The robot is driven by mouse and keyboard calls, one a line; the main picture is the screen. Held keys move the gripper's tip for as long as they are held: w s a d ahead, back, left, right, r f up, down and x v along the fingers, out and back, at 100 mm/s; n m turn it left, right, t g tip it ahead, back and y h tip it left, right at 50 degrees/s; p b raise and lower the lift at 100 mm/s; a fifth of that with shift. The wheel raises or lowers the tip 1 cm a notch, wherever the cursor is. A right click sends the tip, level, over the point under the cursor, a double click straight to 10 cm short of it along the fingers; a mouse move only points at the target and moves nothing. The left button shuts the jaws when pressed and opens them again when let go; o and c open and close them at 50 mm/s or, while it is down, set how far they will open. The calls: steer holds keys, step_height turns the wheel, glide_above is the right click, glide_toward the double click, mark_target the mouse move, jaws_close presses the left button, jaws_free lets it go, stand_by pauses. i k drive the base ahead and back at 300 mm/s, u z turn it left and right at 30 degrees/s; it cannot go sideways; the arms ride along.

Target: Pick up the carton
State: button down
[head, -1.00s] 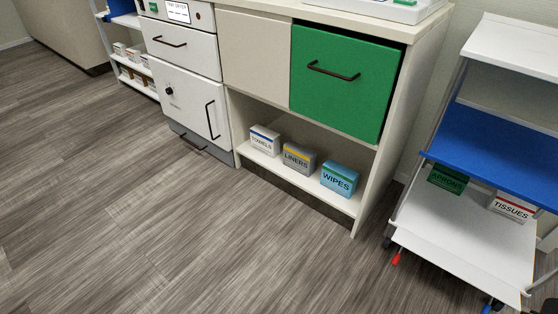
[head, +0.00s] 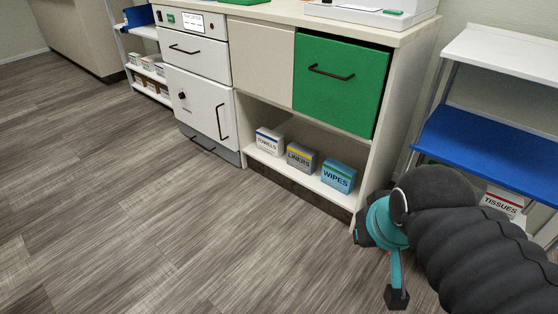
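Several labelled cartons are in view, and I cannot tell which one the task means. A white-and-blue TOWELS carton (head: 270,141), a grey-and-yellow LINERS carton (head: 301,157) and a light blue WIPES carton (head: 338,176) stand in a row on the low open shelf under the counter. A white TISSUES carton (head: 502,201) is on the cart at right, partly behind my arm. My gripper (head: 383,262) is at the lower right, in front of the cabinet's right end and apart from the three shelf cartons. Its fingers are partly hidden, so its opening is unclear.
The counter cabinet has a green door (head: 341,82) above the open shelf (head: 264,158). A white drawer unit (head: 200,103) stands left of it. The cart's blue shelf (head: 490,140) overhangs its lower shelf at right. The wood-look floor (head: 150,220) is clear.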

mark_target(302, 158)
steer(key=u, duration=0.2)
steer(key=k, duration=0.3)
steer(key=u, duration=1.05)
steer(key=k, duration=1.05)
steer(key=u, duration=0.85)
steer(key=i, duration=3.3)
steer(key=z, duration=1.2)
steer(key=i, duration=1.15)
steer(key=z, duration=1.7)
steer(key=i, duration=0.85)
steer(key=z, duration=0.2)
